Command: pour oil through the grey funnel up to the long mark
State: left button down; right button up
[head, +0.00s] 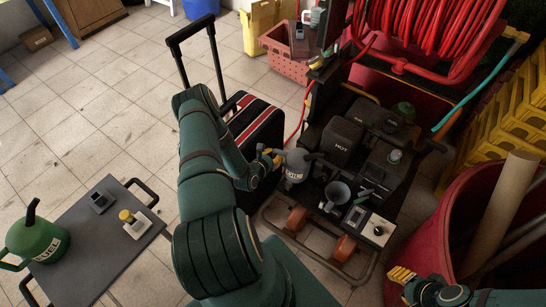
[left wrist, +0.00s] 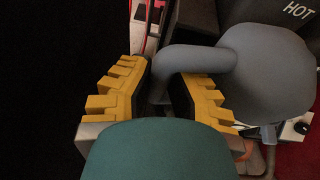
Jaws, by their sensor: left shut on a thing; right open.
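A grey can (head: 296,163) with a pale label is at the left side of the dark machine (head: 325,143). My left gripper (head: 268,157) is shut on its handle. In the left wrist view the yellow fingers (left wrist: 160,95) are on either side of the handle, and the grey can body (left wrist: 268,70) is to the right. The can looks roughly upright. The grey funnel (head: 338,190) stands with its mouth up on the machine, right of and nearer than the can. No long mark can be made out. My right gripper (head: 402,282) is open and empty at the lower right.
A grey cart (head: 95,255) at left carries a green fuel can (head: 38,240) and small devices. A black suitcase (head: 258,125) stands left of the machine. A red barrel (head: 430,210) is at right. A white panel with a knob (head: 378,230) sits near the funnel.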

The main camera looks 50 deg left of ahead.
pick_arm(q)
jog(key=shift+r+m+p, duration=0.35)
jog(key=shift+m+p, duration=0.15)
jog(key=shift+p, duration=0.35)
jog(key=shift+g+y+p, duration=0.3)
jog(key=shift+y+p, duration=0.05)
jog(key=shift+y, duration=0.05)
